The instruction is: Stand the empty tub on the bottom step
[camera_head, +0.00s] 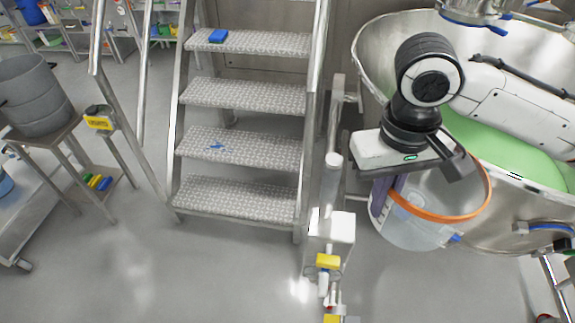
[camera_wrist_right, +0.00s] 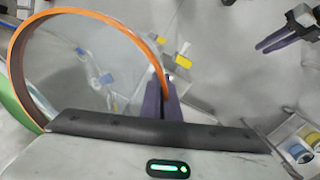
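The tub (camera_head: 420,228) is clear with an orange rim and hangs in the air at the right of the head view, with nothing seen inside it. My right gripper (camera_head: 385,195) is shut on its rim; the wrist view shows the purple fingers (camera_wrist_right: 162,98) on either side of the orange rim (camera_wrist_right: 78,12). The tub looks slightly tilted. The bottom step (camera_head: 240,200) of the metal stairs is bare, left of the tub and apart from it. My left gripper (camera_wrist_right: 280,40) shows small in the wrist view, its opening unclear, and is out of the head view.
A blue item (camera_head: 218,35) lies on the top step and a small blue piece (camera_head: 216,147) on the step above the bottom one. A post with a white box (camera_head: 331,226) stands between stairs and tub. A large steel vessel (camera_head: 365,50) is at right. Floor before the stairs is clear.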

